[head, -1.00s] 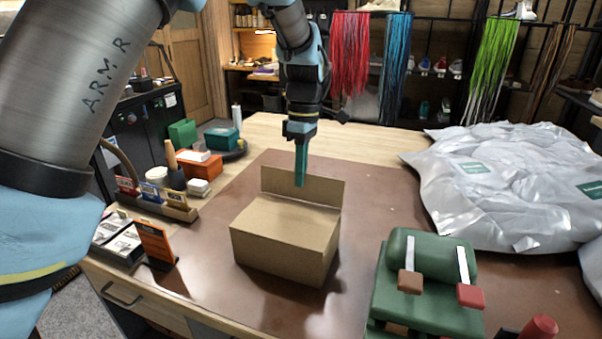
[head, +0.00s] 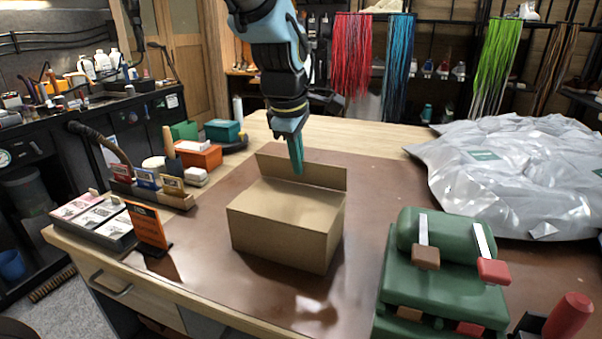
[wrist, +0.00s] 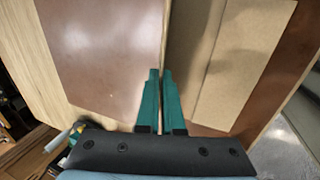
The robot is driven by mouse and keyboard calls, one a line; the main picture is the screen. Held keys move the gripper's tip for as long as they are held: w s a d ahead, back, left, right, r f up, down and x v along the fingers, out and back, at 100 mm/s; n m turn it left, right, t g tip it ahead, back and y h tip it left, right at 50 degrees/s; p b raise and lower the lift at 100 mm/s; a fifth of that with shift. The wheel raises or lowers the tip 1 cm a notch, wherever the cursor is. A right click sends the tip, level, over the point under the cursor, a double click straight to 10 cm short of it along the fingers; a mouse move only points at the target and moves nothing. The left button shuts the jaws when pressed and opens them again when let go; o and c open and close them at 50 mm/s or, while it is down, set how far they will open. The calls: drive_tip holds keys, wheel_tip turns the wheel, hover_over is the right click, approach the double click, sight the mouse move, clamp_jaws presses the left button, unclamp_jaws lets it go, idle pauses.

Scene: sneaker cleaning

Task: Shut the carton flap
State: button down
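The cardboard carton (head: 285,228) stands on the brown mat with its top panel level. Its flap (head: 325,177) stands roughly upright along the far edge. In the wrist view the flap's top edge (wrist: 167,35) is seen nearly edge-on, and the carton's top (wrist: 250,50) lies to its right. My gripper (head: 298,172) points down at the flap, its teal fingertips overlapping the flap's upper part in the head view. In the wrist view its fingers (wrist: 160,72) are together at the tips, right by the flap's edge. I cannot tell whether they touch it.
A green device with brown and red pads (head: 440,275) stands to the right of the carton. A crumpled silver sheet (head: 510,175) covers the back right. A card rack (head: 150,190) and an orange sign (head: 147,226) stand at the left. The mat (head: 215,245) beside the carton is bare.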

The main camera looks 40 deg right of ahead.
sight(291, 197)
drive_tip(key=h+b, duration=0.1)
drive_tip(key=a+f+b, duration=0.1)
drive_tip(key=shift+s+t+h+b, duration=0.3)
drive_tip(key=shift+s+t+h, duration=0.05)
drive_tip(key=shift+t+h, duration=0.05)
drive_tip(key=b, duration=0.2)
drive_tip(key=f+t+h+b, duration=0.1)
drive_tip(key=b, duration=0.2)
drive_tip(key=shift+s+a+h, duration=0.25)
drive_tip(key=shift+a+h, duration=0.05)
drive_tip(key=h+b, duration=0.1)
drive_tip(key=b, duration=0.5)
drive_tip(key=a+f+t+h+b, duration=0.1)
drive_tip(key=b, duration=0.6)
drive_tip(key=shift+s+f, duration=0.1)
drive_tip(key=shift+s, duration=0.1)
drive_tip(key=t+h+b, duration=0.1)
drive_tip(key=b, duration=0.3)
drive_tip(key=shift+a+f+b, duration=0.1)
drive_tip(key=shift+a+b, duration=0.05)
drive_tip(key=shift+b, duration=0.25)
drive_tip(key=b, duration=0.2)
drive_tip(key=shift+s+a+h+b, duration=0.1)
drive_tip(key=shift+s+h+b, duration=0.05)
drive_tip(key=shift+h+b, duration=0.2)
drive_tip(key=shift+t+b, duration=0.3)
drive_tip(key=shift+b, duration=0.45)
drive_tip(key=c, duration=1.1)
unclamp_jaws()
drive_tip(key=shift+o, duration=0.2)
